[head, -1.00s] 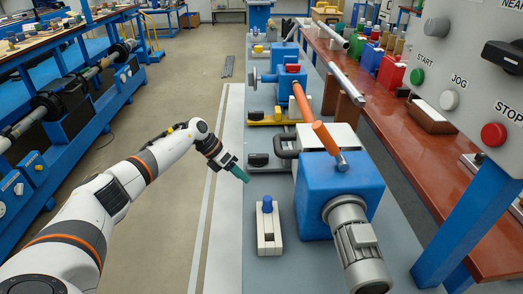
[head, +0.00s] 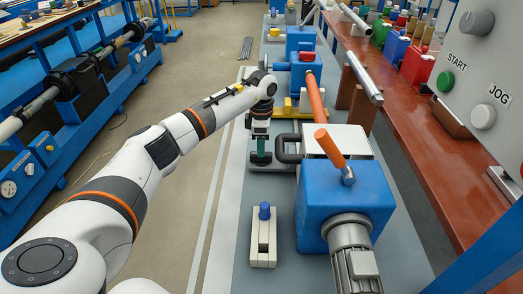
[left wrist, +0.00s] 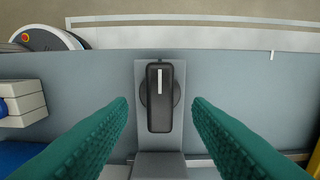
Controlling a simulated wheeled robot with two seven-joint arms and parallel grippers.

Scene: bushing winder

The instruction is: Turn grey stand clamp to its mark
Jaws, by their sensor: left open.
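The clamp shows in the left wrist view as a black knob (left wrist: 159,115) with a white line along its upper half. It sits on a grey plate (left wrist: 174,68), and the knob points straight up in that picture. A short white tick (left wrist: 271,55) lies on the grey surface to its upper right. My left gripper (head: 261,158) points down over the clamp in the head view and mostly hides it there. Its green fingers (left wrist: 160,110) are open, one on each side of the knob and apart from it. My right gripper is not in view.
A blue gearbox (head: 345,197) with an orange lever (head: 330,147) and a motor stands at the right. A dark handle (head: 288,148) is close beside my gripper. A cream block (head: 263,245) with a blue knob is nearer.

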